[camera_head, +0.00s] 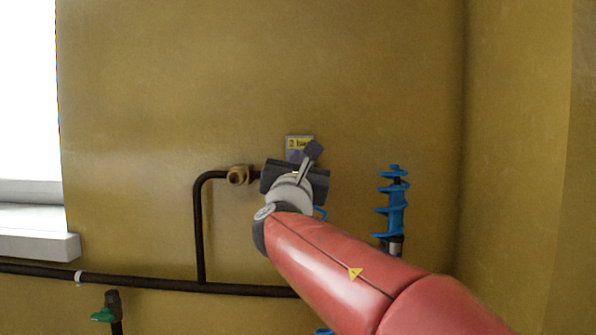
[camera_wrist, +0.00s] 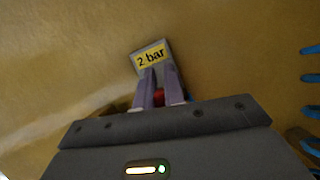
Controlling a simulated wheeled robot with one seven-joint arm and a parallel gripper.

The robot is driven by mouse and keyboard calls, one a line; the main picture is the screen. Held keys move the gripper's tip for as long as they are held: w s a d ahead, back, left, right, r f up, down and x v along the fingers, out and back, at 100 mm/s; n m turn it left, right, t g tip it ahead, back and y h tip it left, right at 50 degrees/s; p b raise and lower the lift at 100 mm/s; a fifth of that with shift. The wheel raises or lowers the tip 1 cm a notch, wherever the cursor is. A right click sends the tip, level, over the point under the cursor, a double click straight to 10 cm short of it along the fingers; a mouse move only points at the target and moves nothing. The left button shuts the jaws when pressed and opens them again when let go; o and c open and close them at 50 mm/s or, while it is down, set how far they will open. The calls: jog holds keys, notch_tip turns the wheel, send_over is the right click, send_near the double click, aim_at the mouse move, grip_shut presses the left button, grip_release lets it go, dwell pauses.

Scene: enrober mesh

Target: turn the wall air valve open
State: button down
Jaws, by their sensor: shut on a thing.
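The wall air valve is mostly hidden behind my gripper in the head view; a brass fitting (camera_head: 238,175) on the dark pipe shows just left of it. In the wrist view a small red part (camera_wrist: 158,97), which looks like the valve's handle, sits between the two fingers of my gripper (camera_wrist: 159,80). The fingers are closed on it. Brass (camera_wrist: 122,104) shows beside the left finger. A "2 bar" label (camera_wrist: 151,58) is on the wall just beyond the fingertips. I cannot tell the handle's angle.
A dark pipe (camera_head: 199,230) rises from a horizontal pipe (camera_head: 150,282) along the wall. A blue coiled hose (camera_head: 393,205) hangs to the right. A green-handled fitting (camera_head: 104,314) is at lower left. A window sill (camera_head: 40,245) juts out at left. The upper wall is clear.

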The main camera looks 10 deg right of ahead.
jog(key=m, duration=0.1)
jog(key=m+h+b, duration=0.1)
jog(key=m, duration=0.1)
jog(key=shift+s+d+f+g, duration=0.1)
jog(key=shift+d+f+g, duration=0.05)
jog(key=shift+d+g, duration=0.2)
jog(key=c, duration=1.5)
grip_release()
jog(key=shift+s+a, duration=0.1)
jog(key=b+v, duration=0.1)
jog(key=v, duration=0.6)
jog(key=shift+s+a+f, duration=0.1)
jog(key=shift+s+a, duration=0.1)
jog(key=shift+s, duration=0.05)
